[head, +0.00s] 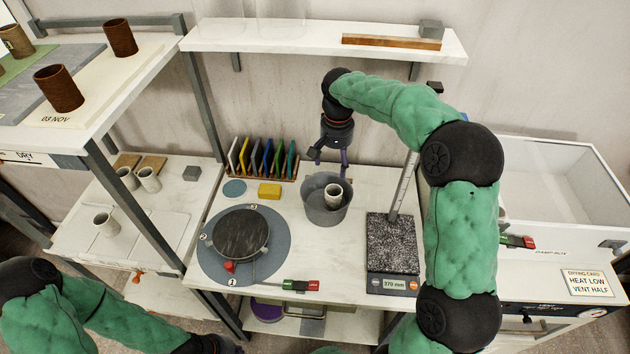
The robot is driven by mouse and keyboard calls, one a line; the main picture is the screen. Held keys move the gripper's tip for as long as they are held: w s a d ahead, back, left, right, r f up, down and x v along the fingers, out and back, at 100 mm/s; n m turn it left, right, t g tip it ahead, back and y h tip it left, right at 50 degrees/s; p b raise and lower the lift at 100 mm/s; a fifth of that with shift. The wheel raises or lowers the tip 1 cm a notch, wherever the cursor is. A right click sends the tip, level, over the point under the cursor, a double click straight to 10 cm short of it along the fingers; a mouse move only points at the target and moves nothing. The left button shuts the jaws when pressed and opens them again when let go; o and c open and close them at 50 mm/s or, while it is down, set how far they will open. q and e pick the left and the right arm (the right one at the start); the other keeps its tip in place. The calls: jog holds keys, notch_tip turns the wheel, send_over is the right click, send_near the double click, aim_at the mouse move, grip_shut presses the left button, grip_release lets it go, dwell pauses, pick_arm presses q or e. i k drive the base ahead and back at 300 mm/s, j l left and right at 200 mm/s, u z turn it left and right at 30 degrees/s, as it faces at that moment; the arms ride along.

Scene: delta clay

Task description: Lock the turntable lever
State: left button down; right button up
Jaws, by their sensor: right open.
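The turntable (241,236) is a dark round disc on a blue-grey round base (276,262) marked 1, 2 and 3, at the left of the white bench. A red knob (229,267) sits at its front edge. A small lever plate (300,286), part green and part red, lies on the bench's front edge, right of the turntable; its exact lever position is too small to tell. My right gripper (330,160) is open and empty, pointing down above and behind the grey bucket, away from the lever. My left arm is at the bottom left; its gripper (215,346) is partly cut off.
A grey bucket (313,208) holds a pale cup (333,193). A scale (391,254) with a speckled top stands at right. A yellow sponge (269,191) and a rack of coloured tools (262,160) lie behind. A shelf post (140,203) rises at left.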

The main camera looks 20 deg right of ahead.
aim_at(287, 285)
jog(key=k+j, duration=0.8)
jog(key=k, duration=0.05)
